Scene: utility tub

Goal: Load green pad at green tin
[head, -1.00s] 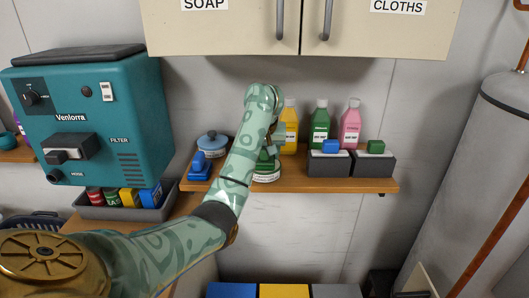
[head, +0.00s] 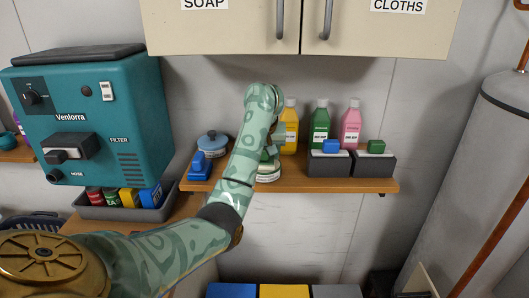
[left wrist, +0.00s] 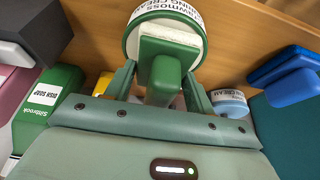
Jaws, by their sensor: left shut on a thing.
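My left gripper (left wrist: 160,88) is shut on the green pad (left wrist: 164,78), with a finger on either side of its block-like handle. The pad's pale face is over the top of the green tin (left wrist: 140,20), which has a white cream label; I cannot tell whether they touch. In the head view the tin (head: 268,172) stands on the wooden shelf, partly behind my left arm. My left gripper (head: 272,148) is above it, and the pad is mostly hidden there. My right gripper is not in view.
The shelf (head: 310,184) also holds a blue tin (head: 212,144) and blue pad (head: 199,168) on the left. Yellow (head: 290,128), green (head: 320,128) and pink (head: 350,128) bottles stand behind two grey boxes (head: 328,164) on the right. A cabinet (head: 230,30) hangs above.

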